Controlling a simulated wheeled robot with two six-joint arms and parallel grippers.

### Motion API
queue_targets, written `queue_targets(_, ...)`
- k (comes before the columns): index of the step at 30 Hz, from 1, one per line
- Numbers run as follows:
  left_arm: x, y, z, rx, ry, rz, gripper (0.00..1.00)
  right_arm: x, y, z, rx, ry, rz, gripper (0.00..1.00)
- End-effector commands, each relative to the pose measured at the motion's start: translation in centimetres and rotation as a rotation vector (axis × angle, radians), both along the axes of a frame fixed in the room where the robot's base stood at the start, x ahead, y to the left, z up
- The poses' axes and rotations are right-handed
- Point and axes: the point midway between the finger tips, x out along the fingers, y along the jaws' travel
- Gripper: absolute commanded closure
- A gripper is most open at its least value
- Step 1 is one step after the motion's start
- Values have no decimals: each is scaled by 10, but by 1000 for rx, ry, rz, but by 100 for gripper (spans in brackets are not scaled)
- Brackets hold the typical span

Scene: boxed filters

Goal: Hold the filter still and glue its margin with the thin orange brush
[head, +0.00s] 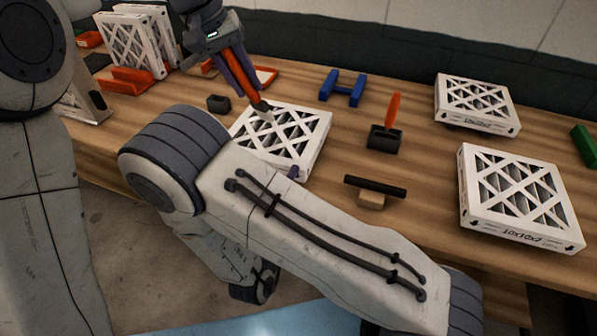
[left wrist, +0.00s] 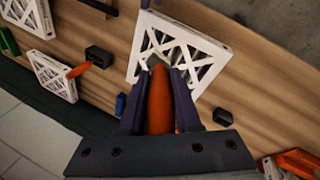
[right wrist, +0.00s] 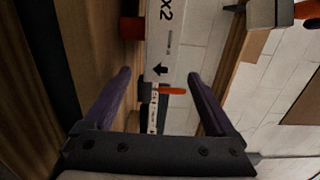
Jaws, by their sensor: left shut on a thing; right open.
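The white filter (head: 283,135) with a lattice face lies flat on the wooden table in the head view; it also shows in the left wrist view (left wrist: 205,52). My left gripper (head: 245,88) is shut on an orange-handled brush (left wrist: 160,100), whose tip is over the filter's far-left part. I cannot tell whether the bristles touch it. My right gripper (right wrist: 158,75) is open, with a white box side (right wrist: 160,40) ahead between its fingers. In the head view my right arm hides most of it; a purple fingertip shows at the filter's near edge.
A second orange-handled brush (head: 392,108) stands in a black holder (head: 383,138). An empty black holder (head: 218,103) is left of the filter. A blue rack (head: 342,88) and a black-handled tool (head: 375,187) lie nearby. Two boxed filters (head: 478,103) (head: 520,198) lie at right.

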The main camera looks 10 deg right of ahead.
Motion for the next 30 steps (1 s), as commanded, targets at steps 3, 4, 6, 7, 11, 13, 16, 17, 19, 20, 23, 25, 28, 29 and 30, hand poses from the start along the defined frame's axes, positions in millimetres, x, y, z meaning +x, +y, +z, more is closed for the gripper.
queue_targets(3, 0, 0, 0, 0, 0, 0, 100, 16, -11, 0, 1, -1, -7, 9)
queue_targets(4, 0, 0, 0, 0, 0, 0, 100, 21, -14, 0, 1, -1, -8, 9)
queue_targets(6, 0, 0, 0, 0, 0, 0, 100, 33, -21, 0, 2, 0, -9, 9)
queue_targets(7, 0, 0, 0, 0, 0, 0, 100, 38, -24, 0, 2, 0, -8, 9)
queue_targets(11, 0, 0, 0, 0, 0, 0, 100, 60, -36, 0, 2, 0, -6, 9)
queue_targets(13, 0, 0, 0, 0, 0, 0, 100, 70, -42, 0, 1, 0, -6, 9)
queue_targets(16, 0, 0, 0, 0, 0, 0, 100, 82, -48, 0, 1, 0, -3, 9)
queue_targets(17, 0, 0, 0, 0, 0, 0, 100, 85, -50, 0, 1, 2, -4, 9)
queue_targets(19, 0, 0, 0, 0, 0, 0, 100, 90, -52, 0, 2, 1, -1, 9)
queue_targets(20, 0, 0, 0, 0, 0, 0, 100, 92, -53, 0, 2, 1, -2, 9)
queue_targets(23, 0, 0, 0, 0, 0, 0, 100, 96, -55, 0, 1, 2, 0, 9)
queue_targets(25, 0, 0, 0, 0, 0, 0, 100, 97, -55, 0, 0, 2, 1, 9)
queue_targets(28, 0, 0, 0, 0, 0, 0, 100, 97, -55, 0, 0, 2, 2, 9)
queue_targets(29, 0, 0, 0, 0, 0, 0, 100, 97, -55, 0, 0, 2, 2, 9)
queue_targets(30, 0, 0, 0, 0, 0, 0, 100, 97, -55, 0, 0, 2, 2, 9)
